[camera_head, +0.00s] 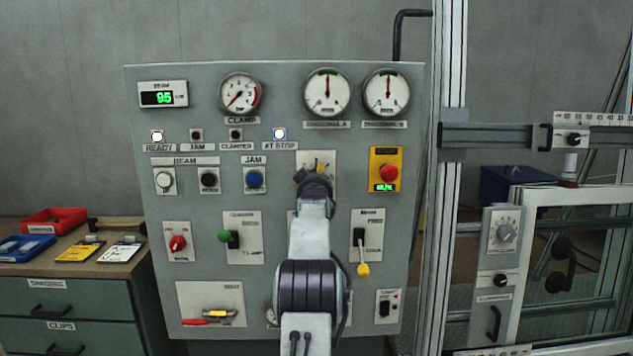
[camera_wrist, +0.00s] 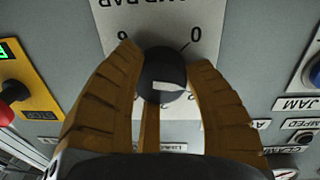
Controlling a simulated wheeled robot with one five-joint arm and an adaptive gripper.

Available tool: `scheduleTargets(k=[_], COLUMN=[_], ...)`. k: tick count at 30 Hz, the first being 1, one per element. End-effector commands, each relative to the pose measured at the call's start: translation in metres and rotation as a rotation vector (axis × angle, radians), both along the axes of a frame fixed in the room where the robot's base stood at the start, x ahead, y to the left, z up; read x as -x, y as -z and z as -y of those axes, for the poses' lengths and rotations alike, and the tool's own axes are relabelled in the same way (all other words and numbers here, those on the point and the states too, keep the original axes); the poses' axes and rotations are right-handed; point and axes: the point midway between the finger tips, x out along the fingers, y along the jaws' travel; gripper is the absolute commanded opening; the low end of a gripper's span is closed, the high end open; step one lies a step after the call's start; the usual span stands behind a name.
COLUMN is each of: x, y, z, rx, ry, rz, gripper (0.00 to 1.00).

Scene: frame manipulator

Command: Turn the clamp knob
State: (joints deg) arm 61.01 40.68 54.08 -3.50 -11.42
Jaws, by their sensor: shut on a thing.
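The clamp knob (camera_wrist: 160,92) is round and black with a pale mark on its face. It sits on a light plate (camera_wrist: 120,18) printed with 6 and 0 and a partly hidden label ending in "BAR". My gripper (camera_wrist: 165,72) has its ochre fingers around the knob, one on each side and another below it in the wrist view. It is shut on the knob. In the head view my gripper (camera_head: 315,178) is at the plate (camera_head: 328,158) in the middle of the panel, and my arm hides the knob. The CLAMP gauge (camera_head: 240,93) has its needle toward the lower left.
A red emergency button (camera_head: 389,173) on a yellow box is close to the right of my gripper. A blue button (camera_head: 254,179), a green-knobbed lever (camera_head: 225,236) and a yellow-ended lever (camera_head: 362,268) stick out nearby. A metal frame post (camera_head: 447,200) stands on the right.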

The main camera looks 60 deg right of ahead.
Motion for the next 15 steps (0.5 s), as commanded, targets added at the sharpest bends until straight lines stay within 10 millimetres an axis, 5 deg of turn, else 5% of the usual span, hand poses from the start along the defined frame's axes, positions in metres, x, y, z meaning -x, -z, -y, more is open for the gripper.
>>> scheduleTargets(k=[11,12,15], x=[-0.0023,-0.0023,-0.0021], y=[-0.0050,-0.0051,-0.0047], z=[-0.0018,-0.0018,-0.0017], rx=[-0.007,-0.007,-0.007], ry=[-0.003,-0.003,-0.003], rz=[0.032,0.032,0.030], gripper=[0.14,0.49,0.58])
